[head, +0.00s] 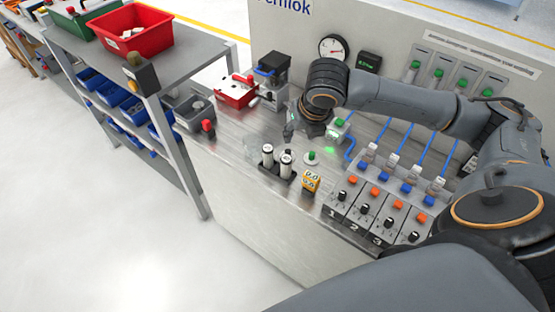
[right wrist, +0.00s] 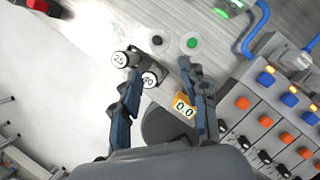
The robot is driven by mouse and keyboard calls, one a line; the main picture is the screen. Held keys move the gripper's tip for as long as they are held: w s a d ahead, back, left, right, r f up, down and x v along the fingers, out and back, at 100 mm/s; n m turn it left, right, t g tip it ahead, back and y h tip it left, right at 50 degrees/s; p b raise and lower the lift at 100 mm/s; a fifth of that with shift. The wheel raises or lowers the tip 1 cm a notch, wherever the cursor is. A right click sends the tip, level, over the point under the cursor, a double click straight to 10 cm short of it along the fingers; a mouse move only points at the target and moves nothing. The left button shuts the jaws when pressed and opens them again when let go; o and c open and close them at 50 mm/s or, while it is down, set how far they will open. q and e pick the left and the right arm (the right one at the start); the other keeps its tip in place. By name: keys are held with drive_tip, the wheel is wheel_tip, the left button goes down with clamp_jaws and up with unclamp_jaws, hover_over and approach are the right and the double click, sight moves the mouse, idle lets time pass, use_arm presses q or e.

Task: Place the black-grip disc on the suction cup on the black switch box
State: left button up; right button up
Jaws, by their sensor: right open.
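The black-grip disc (right wrist: 157,40), pale with a dark centre, shows in the right wrist view just beyond my fingertips, left of a green-grip disc (right wrist: 191,42). I cannot make it out in the head view. My right gripper (right wrist: 160,68) is open and empty; in the head view it hangs over the bench (head: 300,128), apart from the discs. A small black box with a red top (head: 208,127) stands at the bench's left edge; I cannot tell whether its top is the suction cup. My left gripper is not in view.
Two white-topped cylinders (head: 286,158) and a yellow display block (head: 311,181) stand near the green-grip disc. Numbered switch modules (head: 362,212) with blue hoses fill the right. Front-left metal is clear.

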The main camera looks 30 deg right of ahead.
hover_over(289, 152)
drive_tip(key=s, duration=0.2)
drive_tip(key=shift+n, duration=0.4)
wheel_tip(289, 152, down, 8)
drive_tip(key=shift+s+r, duration=0.1)
drive_tip(key=shift+s, duration=0.05)
drive_tip(key=shift+a+p+x, duration=0.15)
drive_tip(key=shift+p+x, duration=0.25)
drive_tip(key=shift+x, duration=0.95)
drive_tip(key=shift+a+p+x, duration=0.2)
drive_tip(key=shift+p+x, duration=0.2)
drive_tip(key=shift+x, duration=0.95)
clamp_jaws()
